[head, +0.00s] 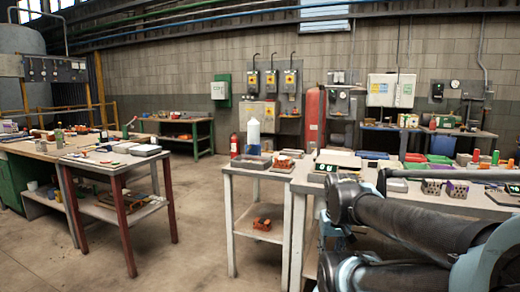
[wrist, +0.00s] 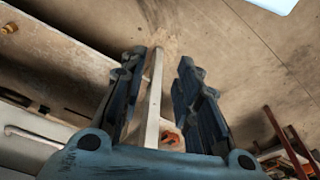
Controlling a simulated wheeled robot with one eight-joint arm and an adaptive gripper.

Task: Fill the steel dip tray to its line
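A shallow grey tray (head: 250,162), which looks like the steel dip tray, sits on the left part of the small white table (head: 270,174). Its fill line and contents are too small to make out. A white bottle (head: 253,132) with a narrowed top stands upright just behind the tray. My gripper (wrist: 160,82) is open and empty in the wrist view, pointing down past a pale table edge towards the floor. The tray and bottle cannot be made out between the fingers. In the head view my arm is at the right and the gripper cannot be made out.
An orange object (head: 261,223) lies on the white table's lower shelf. Orange-brown pieces (head: 284,160) and a white-topped box (head: 338,160) stand right of the tray. A red-legged table (head: 110,163) stands left, with open floor between. A pale panel (wrist: 274,4) cuts into the wrist view's top right.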

